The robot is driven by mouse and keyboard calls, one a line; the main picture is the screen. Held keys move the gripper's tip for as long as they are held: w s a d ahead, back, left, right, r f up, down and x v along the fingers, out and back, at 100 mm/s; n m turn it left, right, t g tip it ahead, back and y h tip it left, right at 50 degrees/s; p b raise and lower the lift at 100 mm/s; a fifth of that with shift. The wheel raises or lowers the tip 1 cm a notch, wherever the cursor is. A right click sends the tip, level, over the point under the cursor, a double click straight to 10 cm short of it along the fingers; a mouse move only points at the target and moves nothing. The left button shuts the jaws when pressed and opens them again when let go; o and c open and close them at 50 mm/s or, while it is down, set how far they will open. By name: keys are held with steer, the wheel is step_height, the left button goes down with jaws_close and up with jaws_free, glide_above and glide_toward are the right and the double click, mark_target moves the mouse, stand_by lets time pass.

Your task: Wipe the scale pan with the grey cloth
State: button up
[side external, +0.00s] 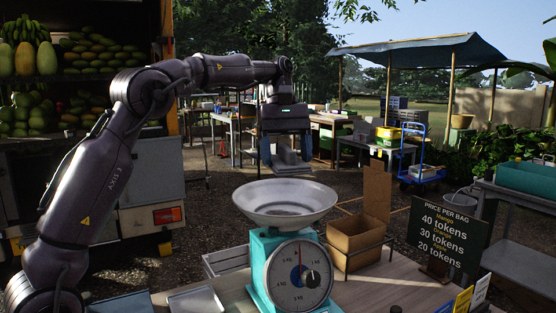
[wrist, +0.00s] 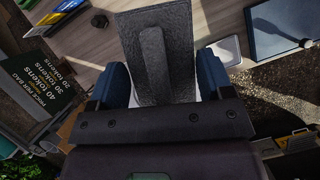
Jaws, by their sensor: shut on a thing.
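My gripper (side external: 285,155) is shut on the grey cloth (side external: 288,164), which is held in the air above the far side of the scale pan (side external: 285,215). In the wrist view the cloth (wrist: 183,30) is a textured flat grey piece with a raised ridge in the middle, between the two blue fingers (wrist: 155,88). The pan is a wide, shallow pale metal dish on the turquoise scale (side external: 258,260). A clear gap shows between cloth and pan. In the wrist view the cloth and gripper hide most of the pan.
The scale stands on a wooden table (side external: 385,285). An open cardboard box (side external: 355,238) and a black price sign (side external: 447,235) are right of it. A grey crate (side external: 226,260) and a shallow tray (side external: 197,303) lie left of it. The air around my gripper is free.

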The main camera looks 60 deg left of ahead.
steer(key=w+a+f+n+t+y, duration=0.1)
steer(key=w+a+n+t+y, duration=0.2)
steer(key=a+n, duration=0.5)
steer(key=w+a+n+t+y, duration=0.1)
steer(key=w+a+n+t, duration=0.3)
steer(key=n, duration=0.8)
steer(key=shift+n+g, duration=0.4)
steer(key=shift+g, duration=0.2)
steer(key=shift+w+a+f, duration=0.1)
steer(key=shift+a+f, duration=0.1)
steer(key=shift+f, duration=3.55)
steer(key=shift+a+f, duration=0.2)
steer(key=shift+f, duration=3.55)
steer(key=shift+f, duration=0.7)
steer(key=shift+s, duration=0.45)
